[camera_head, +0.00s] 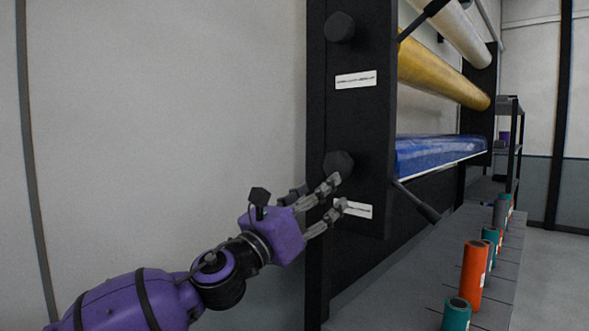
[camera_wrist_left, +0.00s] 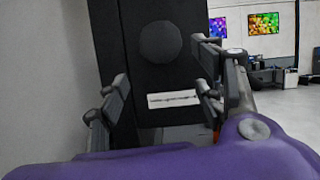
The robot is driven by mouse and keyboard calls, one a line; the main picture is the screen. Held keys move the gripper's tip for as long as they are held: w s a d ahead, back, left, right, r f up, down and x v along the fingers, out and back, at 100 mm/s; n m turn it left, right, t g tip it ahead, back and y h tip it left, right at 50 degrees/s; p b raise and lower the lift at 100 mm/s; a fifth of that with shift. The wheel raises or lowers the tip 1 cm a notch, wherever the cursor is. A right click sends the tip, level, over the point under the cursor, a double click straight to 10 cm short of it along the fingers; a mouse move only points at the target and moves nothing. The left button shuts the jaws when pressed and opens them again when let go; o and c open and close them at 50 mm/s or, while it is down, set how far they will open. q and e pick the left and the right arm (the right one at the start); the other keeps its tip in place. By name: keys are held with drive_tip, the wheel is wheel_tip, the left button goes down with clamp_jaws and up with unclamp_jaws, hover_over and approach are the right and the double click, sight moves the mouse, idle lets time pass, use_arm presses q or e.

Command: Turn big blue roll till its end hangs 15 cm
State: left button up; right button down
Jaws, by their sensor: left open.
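The big blue roll (camera_head: 430,152) lies across the black rack (camera_head: 352,120), below a yellow roll. A strip with a pale lower edge shows along its front; how far its end hangs is hard to tell. A dark knob (camera_head: 338,163) sits on the rack's end plate at the blue roll's height. My left gripper (camera_head: 337,195) is open and empty, its fingers beside this knob and the white label (camera_head: 358,209) below it. In the left wrist view a knob (camera_wrist_left: 160,42) and a label (camera_wrist_left: 173,99) show between the spread fingers (camera_wrist_left: 160,95). My right gripper is not in view.
A yellow roll (camera_head: 440,75) and a white roll (camera_head: 455,32) hang above. A black lever (camera_head: 416,202) sticks out below the blue roll. Orange (camera_head: 473,275) and teal (camera_head: 456,315) cylinders stand along the grey table (camera_head: 400,295). A pale wall is at left.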

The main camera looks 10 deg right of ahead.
sight(333, 171)
use_arm(q)
wheel_tip(333, 171, up, 2)
drive_tip(key=shift+r+m, duration=0.1)
drive_tip(key=shift+m, duration=0.5)
drive_tip(key=x, duration=0.6)
drive_tip(key=shift+d, duration=0.25)
drive_tip(key=shift+w+d+r, duration=0.25)
drive_tip(key=shift+w+d, duration=0.1)
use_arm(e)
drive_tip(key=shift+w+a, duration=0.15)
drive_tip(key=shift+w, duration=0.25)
use_arm(q)
drive_tip(key=shift+c, duration=1.1)
drive_tip(key=c, duration=0.9)
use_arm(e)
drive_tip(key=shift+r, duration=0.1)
